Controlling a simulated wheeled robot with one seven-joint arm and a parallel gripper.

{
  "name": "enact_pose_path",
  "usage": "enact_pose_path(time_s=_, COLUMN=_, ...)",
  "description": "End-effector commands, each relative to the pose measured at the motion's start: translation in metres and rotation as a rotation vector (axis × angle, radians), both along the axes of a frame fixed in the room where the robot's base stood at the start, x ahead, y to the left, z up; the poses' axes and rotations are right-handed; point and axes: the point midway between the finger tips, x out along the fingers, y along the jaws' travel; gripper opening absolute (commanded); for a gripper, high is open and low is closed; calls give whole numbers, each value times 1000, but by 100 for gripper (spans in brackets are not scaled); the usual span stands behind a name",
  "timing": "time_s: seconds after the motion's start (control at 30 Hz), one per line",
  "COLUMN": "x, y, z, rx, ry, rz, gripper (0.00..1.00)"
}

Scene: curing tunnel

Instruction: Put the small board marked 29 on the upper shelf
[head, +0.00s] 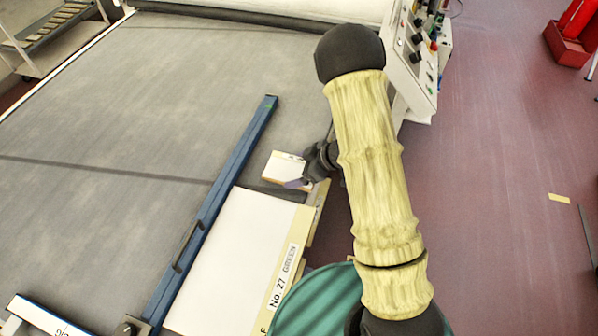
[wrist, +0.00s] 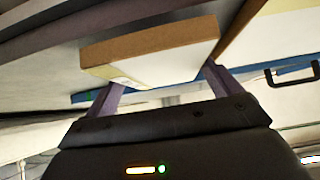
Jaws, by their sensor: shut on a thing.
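A small pale board (head: 284,167) is at the right edge of a wide grey belt in the head view, with a marking too small to read. My gripper (head: 301,180) is at its right end, partly hidden behind my arm. In the wrist view the small board (wrist: 150,52) lies across between the two purple fingers of my gripper (wrist: 160,82), which are shut on it. Its brown edge and white face show there. I cannot pick out the upper shelf for certain in either view.
A larger white board labelled No 27 GREEN (head: 236,250) lies just below the small board, along a blue bar (head: 213,205) on the grey belt (head: 110,130). A control panel (head: 414,55) stands at top right. A slatted rack (head: 50,35) is at top left. Reddish floor at right is mostly clear.

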Motion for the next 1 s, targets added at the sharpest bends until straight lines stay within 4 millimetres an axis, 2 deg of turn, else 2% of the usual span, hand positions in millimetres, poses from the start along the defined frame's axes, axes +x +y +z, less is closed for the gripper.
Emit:
enact_pose_path(time_s=0.1, x=0, y=0, z=-16, rx=-1, ry=2, rz=0, gripper=62)
enact_pose_path(time_s=0.17, x=0, y=0, z=-19, rx=-1, ry=1, rz=-1, gripper=62)
enact_pose_path(time_s=0.57, x=0, y=1, z=-24, rx=0, ry=0, rz=0, gripper=62)
enact_pose_path(time_s=0.6, x=0, y=1, z=-24, rx=0, ry=-1, rz=1, gripper=96)
enact_pose_path(time_s=0.63, x=0, y=1, z=-23, rx=0, ry=-1, rz=1, gripper=100)
enact_pose_path(time_s=1.0, x=0, y=-3, z=-17, rx=0, ry=-2, rz=-1, gripper=100)
